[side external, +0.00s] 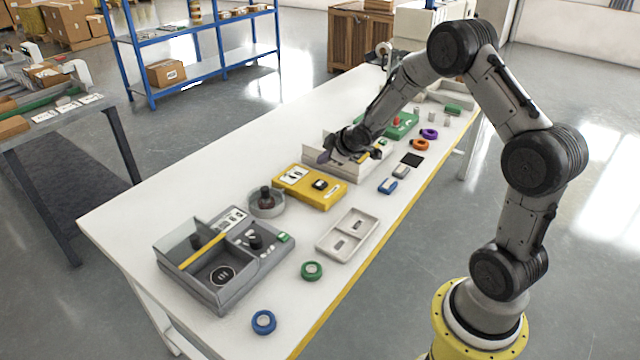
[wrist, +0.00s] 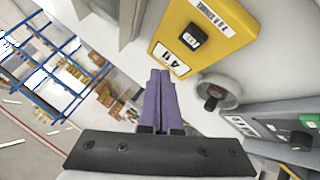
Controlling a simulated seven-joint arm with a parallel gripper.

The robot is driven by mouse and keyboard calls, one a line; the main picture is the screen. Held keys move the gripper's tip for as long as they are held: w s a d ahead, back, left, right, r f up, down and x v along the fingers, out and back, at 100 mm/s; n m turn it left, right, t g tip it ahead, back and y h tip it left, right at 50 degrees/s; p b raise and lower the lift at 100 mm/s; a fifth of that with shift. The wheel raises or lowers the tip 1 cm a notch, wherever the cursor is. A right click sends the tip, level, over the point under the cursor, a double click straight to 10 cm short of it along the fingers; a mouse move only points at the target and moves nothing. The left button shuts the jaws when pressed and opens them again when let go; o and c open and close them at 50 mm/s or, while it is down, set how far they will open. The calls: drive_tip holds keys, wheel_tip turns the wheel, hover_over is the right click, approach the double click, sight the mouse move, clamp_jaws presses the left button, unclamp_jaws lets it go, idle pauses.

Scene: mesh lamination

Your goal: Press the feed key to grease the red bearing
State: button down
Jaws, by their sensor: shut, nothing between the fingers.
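My gripper (side external: 324,157) is shut and empty, its purple fingers together, above the beige open-topped box beyond the yellow unit. The yellow unit (side external: 329,199) has white labels and a black rocker-like key (side external: 320,184); the key also shows in the wrist view (wrist: 194,36). I cannot read which key is the feed key. A round grey cup (side external: 267,208) with a dark knob and a reddish part inside stands beside it. No clearly red bearing can be made out.
A grey machine (side external: 214,292) with a yellow bar stands at the near left. A pale tray (side external: 346,234), green ring (side external: 312,271) and blue ring (side external: 264,321) lie nearby. Beige box walls (side external: 314,151) and a green unit (side external: 404,128) with a red button stand farther back. The table's left side is clear.

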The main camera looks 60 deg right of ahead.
sight(323, 185)
drive_tip(key=shift+s+a, duration=0.1)
drive_tip(key=shift+s, duration=0.05)
drive_tip(key=shift+r, duration=1.9)
drive_tip(key=shift+w+f, duration=0.1)
drive_tip(key=shift+w, duration=0.1)
drive_tip(key=shift+f, duration=4.3)
drive_tip(key=shift+f, duration=0.15)
drive_tip(key=shift+f, duration=0.25)
